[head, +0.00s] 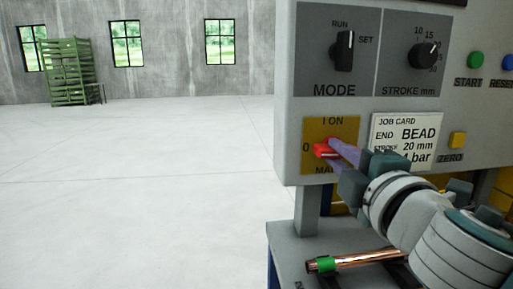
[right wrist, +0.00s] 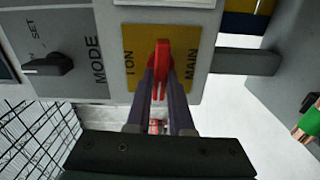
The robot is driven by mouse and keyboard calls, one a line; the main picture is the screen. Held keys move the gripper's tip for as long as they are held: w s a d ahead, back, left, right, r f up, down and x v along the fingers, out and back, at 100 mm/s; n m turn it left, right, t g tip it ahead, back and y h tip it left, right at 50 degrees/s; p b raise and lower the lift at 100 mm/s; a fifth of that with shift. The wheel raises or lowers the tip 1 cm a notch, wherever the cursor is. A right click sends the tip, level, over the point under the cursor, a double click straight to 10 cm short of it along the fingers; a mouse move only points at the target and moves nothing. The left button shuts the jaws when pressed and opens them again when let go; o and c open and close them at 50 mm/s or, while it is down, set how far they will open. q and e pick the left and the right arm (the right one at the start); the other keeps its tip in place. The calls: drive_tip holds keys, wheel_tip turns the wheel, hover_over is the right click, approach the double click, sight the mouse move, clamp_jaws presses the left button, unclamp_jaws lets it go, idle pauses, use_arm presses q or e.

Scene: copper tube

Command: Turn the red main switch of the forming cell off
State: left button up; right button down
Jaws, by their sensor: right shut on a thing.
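The red main switch handle (head: 325,149) sits on a yellow plate (head: 321,127) at the lower left of the grey control panel. The plate reads I ON at the top and 0 at the left. The handle lies about level, towards the 0 side. My right gripper (head: 337,152) is shut on the handle, with its purple fingers on either side of it. In the right wrist view the red handle (right wrist: 163,60) stands between the two fingers (right wrist: 160,85). The 0 mark is hidden there. My left gripper is not in view.
Above are the MODE knob (head: 344,52) and the STROKE knob (head: 422,54). A job card (head: 404,135) and yellow ZERO button (head: 457,139) are close on the right. A copper tube (head: 360,258) with a green band lies below. Open floor (head: 130,190) is at left.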

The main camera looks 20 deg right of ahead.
drive_tip(key=shift+n, duration=0.5)
drive_tip(key=c, duration=0.8)
unclamp_jaws()
drive_tip(key=b+v, duration=0.1)
drive_tip(key=v, duration=0.9)
drive_tip(key=shift+b, duration=0.35)
drive_tip(key=shift+d, duration=0.1)
